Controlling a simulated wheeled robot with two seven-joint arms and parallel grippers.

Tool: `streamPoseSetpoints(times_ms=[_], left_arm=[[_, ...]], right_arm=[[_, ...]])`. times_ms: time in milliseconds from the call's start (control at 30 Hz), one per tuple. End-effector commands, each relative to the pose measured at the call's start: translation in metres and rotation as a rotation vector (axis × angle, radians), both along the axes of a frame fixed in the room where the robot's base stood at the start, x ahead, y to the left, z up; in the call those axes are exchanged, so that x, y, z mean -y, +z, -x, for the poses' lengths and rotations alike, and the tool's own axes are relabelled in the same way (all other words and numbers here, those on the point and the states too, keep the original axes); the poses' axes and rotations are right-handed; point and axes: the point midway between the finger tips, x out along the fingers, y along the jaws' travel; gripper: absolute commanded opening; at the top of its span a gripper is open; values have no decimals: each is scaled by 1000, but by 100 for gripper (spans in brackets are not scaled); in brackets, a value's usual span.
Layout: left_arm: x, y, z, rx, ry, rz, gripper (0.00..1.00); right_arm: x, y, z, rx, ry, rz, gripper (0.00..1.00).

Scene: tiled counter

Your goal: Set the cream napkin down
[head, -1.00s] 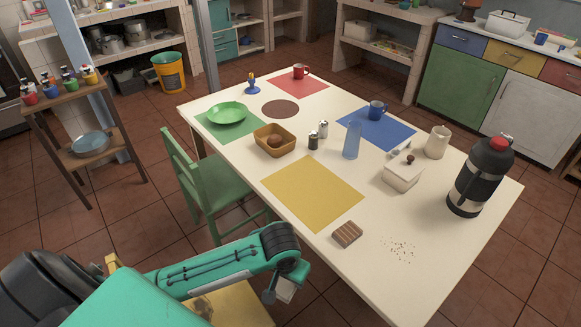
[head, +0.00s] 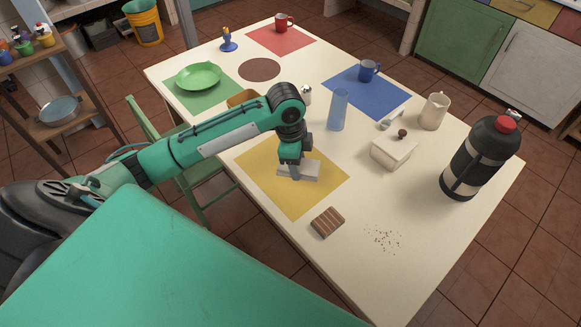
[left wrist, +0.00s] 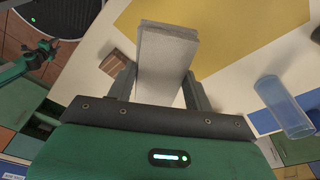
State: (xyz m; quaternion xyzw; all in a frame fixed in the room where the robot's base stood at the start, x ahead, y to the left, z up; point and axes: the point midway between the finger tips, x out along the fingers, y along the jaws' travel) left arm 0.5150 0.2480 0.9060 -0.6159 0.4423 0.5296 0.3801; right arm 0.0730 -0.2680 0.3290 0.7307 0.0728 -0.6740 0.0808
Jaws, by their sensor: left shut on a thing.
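My left gripper (head: 297,172) is shut on the cream napkin (head: 304,169). The napkin looks like a pale greyish folded slab. It is over the yellow mat (head: 265,190), near the mat's right part. In the left wrist view the napkin (left wrist: 165,55) sticks out from between the two fingers. I cannot tell whether its underside touches the mat. A small teal and dark part at the left edge of the left wrist view looks like my right arm; its gripper's state cannot be made out.
A brown striped block (head: 327,222) and crumbs (head: 383,239) lie near the front of the table. A blue glass (head: 338,110), a cream lidded box (head: 391,152) and a black flask (head: 480,158) stand to the right. A tan basket (head: 243,98) is partly behind my arm.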

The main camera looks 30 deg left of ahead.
Motion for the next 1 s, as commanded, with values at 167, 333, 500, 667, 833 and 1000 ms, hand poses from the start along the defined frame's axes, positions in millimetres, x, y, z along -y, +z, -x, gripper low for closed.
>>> streamPoseSetpoints(times_ms=[167,333,500,667,833,1000], left_arm=[[-12,36,-21,5,-282,-3,30],[-20,63,-34,4,-505,-2,30],[-24,78,-39,2,-630,-1,30],[-25,68,-39,-4,-663,0,30],[-25,26,-38,-6,-662,1,30],[-25,-19,-39,-5,-661,2,30]], right_arm=[[-1,2,-6,8,0,-2,44],[-5,3,-9,12,-1,-6,44],[-10,3,-9,13,-4,-11,44],[-11,5,-9,13,-4,-12,44],[-9,10,-9,12,-4,-10,44],[-6,15,-9,12,-2,-7,44]])
